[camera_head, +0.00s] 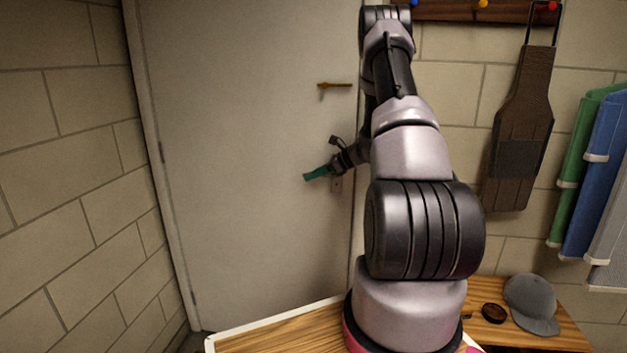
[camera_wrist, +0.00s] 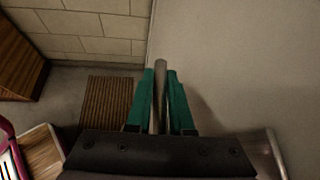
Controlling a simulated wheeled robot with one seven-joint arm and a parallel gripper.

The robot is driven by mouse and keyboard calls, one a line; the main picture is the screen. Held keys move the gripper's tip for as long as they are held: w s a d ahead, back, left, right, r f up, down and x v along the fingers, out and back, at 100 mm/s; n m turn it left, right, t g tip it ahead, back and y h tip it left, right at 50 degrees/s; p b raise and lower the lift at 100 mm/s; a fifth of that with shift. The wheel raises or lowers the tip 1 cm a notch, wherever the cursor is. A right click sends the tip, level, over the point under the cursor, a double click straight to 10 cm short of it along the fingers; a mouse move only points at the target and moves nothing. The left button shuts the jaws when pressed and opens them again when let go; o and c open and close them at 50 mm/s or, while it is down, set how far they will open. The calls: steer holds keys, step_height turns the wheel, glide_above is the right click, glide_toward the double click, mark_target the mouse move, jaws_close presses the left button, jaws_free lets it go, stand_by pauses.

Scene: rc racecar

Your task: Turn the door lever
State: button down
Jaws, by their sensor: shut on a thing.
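A grey door (camera_head: 250,150) stands closed or nearly so in front of me. My gripper (camera_head: 316,173) has teal fingers and is at the door's right side, over a small lock plate (camera_head: 337,186). In the wrist view my gripper (camera_wrist: 160,95) is shut on a slim metal bar, the door lever (camera_wrist: 160,72). The lever's tip sticks out a little past the fingers. In the head view my gripper and arm hide the lever, so its tilt cannot be told there.
A brass-coloured handle or latch (camera_head: 333,85) sits higher on the door. A wooden bench (camera_head: 530,325) with a grey cap (camera_head: 531,303) is at lower right. A slatted mat (camera_wrist: 105,103) lies on the floor.

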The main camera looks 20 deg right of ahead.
steer(key=shift+d+r+t+y, duration=0.1)
steer(key=shift+r+t+y, duration=0.1)
steer(key=shift+t+y, duration=0.1)
stand_by(0.4)
steer(key=c, duration=0.8)
jaws_free()
steer(key=v, duration=1)
steer(key=shift+s+d+r, duration=0.25)
steer(key=shift+s, duration=0.05)
